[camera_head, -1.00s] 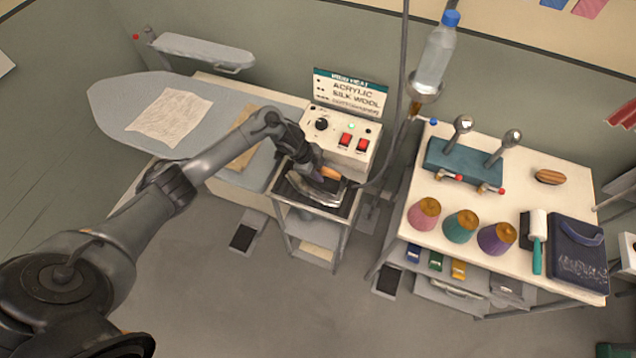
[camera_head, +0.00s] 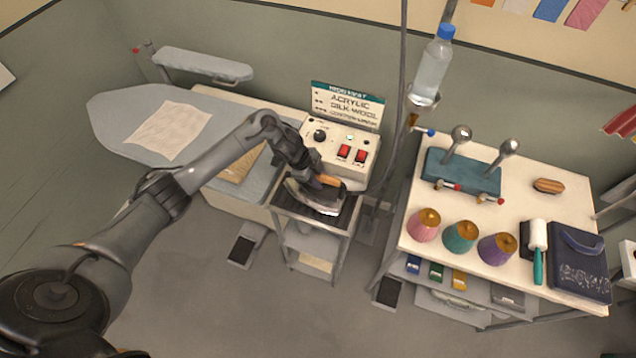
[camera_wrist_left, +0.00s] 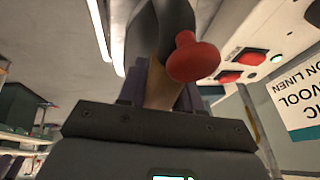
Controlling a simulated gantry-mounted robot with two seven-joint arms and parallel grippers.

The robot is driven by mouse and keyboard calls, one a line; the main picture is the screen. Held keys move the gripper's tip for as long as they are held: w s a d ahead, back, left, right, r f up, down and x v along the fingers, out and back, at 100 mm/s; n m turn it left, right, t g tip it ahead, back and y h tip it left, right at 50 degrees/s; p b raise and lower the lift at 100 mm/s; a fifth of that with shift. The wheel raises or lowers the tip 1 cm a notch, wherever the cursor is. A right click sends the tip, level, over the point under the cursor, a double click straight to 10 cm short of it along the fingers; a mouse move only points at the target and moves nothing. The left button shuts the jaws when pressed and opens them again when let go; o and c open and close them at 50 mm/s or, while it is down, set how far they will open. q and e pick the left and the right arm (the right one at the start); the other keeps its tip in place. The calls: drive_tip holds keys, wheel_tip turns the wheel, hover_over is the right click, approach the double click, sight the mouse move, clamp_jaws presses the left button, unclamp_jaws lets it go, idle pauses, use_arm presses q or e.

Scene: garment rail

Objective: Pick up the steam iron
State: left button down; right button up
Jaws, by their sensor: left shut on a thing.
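The steam iron (camera_head: 318,200) has a metal body and a tan wooden handle. In the head view it is at the dark-topped stand, slightly tilted; whether it is clear of the stand top, I cannot tell. My left gripper (camera_head: 314,179) is shut on its handle from above. In the left wrist view, the tan handle (camera_wrist_left: 158,85) sits between the fingers of the left gripper (camera_wrist_left: 157,92), with a red knob (camera_wrist_left: 193,58) beside it. My right gripper is not in view.
A control box (camera_head: 340,150) with red switches stands just behind the iron. A hose hangs beside it, near a water bottle (camera_head: 432,68). The ironing board (camera_head: 110,110) is left; a table (camera_head: 415,185) with thread cones (camera_head: 460,237) is right.

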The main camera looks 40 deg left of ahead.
use_arm(q)
drive_tip(key=s+d+r, duration=0.7)
drive_tip(key=d+r, duration=0.1)
drive_tip(key=d, duration=0.1)
drive_tip(key=shift+s+p, duration=0.15)
drive_tip(key=shift+p, duration=0.15)
drive_tip(key=shift+r, duration=0.1)
drive_tip(key=c, duration=1.5)
unclamp_jaws()
drive_tip(key=shift+a, duration=0.1)
drive_tip(key=c, duration=0.4)
drive_tip(key=shift+o, duration=0.2)
